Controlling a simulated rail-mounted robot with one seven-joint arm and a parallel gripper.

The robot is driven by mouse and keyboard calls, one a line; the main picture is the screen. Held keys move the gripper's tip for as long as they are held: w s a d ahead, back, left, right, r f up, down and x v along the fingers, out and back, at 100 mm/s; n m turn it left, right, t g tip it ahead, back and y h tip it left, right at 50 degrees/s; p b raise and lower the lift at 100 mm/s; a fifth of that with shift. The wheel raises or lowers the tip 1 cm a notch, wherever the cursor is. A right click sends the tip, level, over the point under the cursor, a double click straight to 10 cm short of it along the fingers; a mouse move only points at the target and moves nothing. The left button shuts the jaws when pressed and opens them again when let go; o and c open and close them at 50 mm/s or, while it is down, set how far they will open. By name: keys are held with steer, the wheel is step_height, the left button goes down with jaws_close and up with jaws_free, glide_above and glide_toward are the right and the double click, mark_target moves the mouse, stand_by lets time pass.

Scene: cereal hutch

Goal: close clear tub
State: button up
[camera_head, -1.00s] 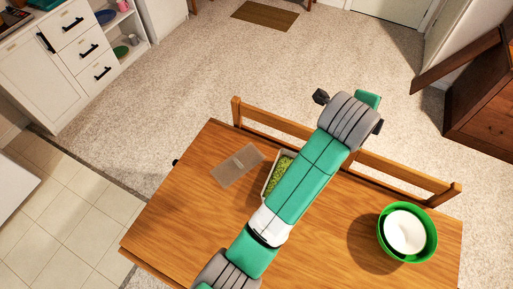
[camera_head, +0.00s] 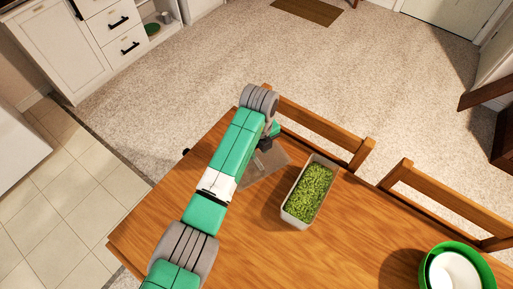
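The clear tub (camera_head: 293,214) stands upright on the wooden table and is filled with green, leafy-looking contents. Its top is uncovered. A flat, see-through lid (camera_head: 268,172) with a pale strip across it lies on the table just left of the tub. My gripper (camera_head: 265,146) is over the far part of the lid, left of the tub. It shows as a small dark shape at the end of my green and grey arm. Its fingers are too small and too covered to tell open from shut, and I cannot tell whether it touches the lid.
Green and white nested bowls (camera_head: 454,268) stand on the table at the lower right. Two wooden chairs (camera_head: 318,125) (camera_head: 440,200) stand along the table's far edge. The tabletop (camera_head: 330,255) between tub and bowls is clear.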

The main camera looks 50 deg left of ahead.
mark_target(259, 162)
steer(key=shift+f+b, duration=2.15)
steer(key=shift+b, duration=0.05)
steer(key=shift+f, duration=0.15)
steer(key=shift+f+b, duration=0.45)
steer(key=shift+f, duration=0.55)
steer(key=shift+r+p, duration=0.1)
steer(key=shift+p, duration=0.4)
